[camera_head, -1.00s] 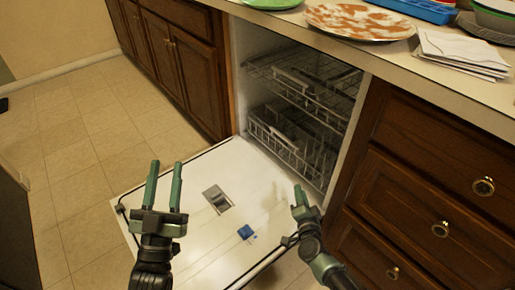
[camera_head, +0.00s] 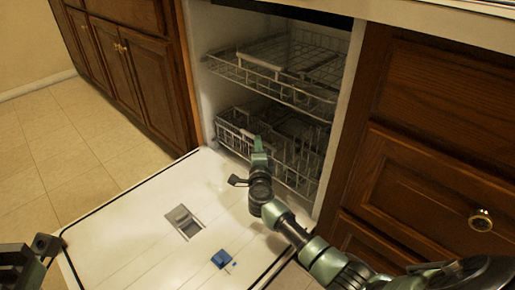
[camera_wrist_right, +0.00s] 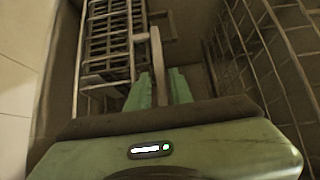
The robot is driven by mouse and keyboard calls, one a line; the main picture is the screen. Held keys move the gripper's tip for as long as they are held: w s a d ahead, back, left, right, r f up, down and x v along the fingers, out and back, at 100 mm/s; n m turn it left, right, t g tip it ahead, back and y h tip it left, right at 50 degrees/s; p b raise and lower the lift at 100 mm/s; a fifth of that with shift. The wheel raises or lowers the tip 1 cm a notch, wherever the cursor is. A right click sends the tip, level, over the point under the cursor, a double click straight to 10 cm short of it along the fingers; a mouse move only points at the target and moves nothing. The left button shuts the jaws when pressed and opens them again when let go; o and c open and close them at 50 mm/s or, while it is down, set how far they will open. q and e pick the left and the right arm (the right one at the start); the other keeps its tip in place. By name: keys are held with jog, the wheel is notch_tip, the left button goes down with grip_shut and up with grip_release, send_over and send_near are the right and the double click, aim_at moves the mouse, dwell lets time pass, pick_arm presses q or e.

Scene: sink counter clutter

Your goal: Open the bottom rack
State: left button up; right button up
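The bottom rack (camera_head: 232,130) is a grey wire basket inside the open dishwasher, its front edge near the inner end of the lowered door (camera_head: 130,215). My right gripper (camera_head: 258,142) is at the front of this rack. In the right wrist view its two green fingers (camera_wrist_right: 160,85) stand close on both sides of a light bar of the rack (camera_wrist_right: 156,55), and look shut on it. The rack's wires also show in that view (camera_wrist_right: 105,45). My left gripper (camera_head: 35,255) is partly cut off at the lower left, its opening unclear.
The upper rack (camera_head: 280,70) is inside, above the bottom one. The door carries a dispenser (camera_head: 184,222) and a small blue piece (camera_head: 221,259). Wooden drawers (camera_head: 425,190) stand close on the right. Tiled floor (camera_head: 80,150) is clear on the left.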

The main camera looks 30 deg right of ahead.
jog(key=shift+w+d, duration=0.35)
jog(key=shift+w, duration=0.3)
grip_shut()
dwell(1.0)
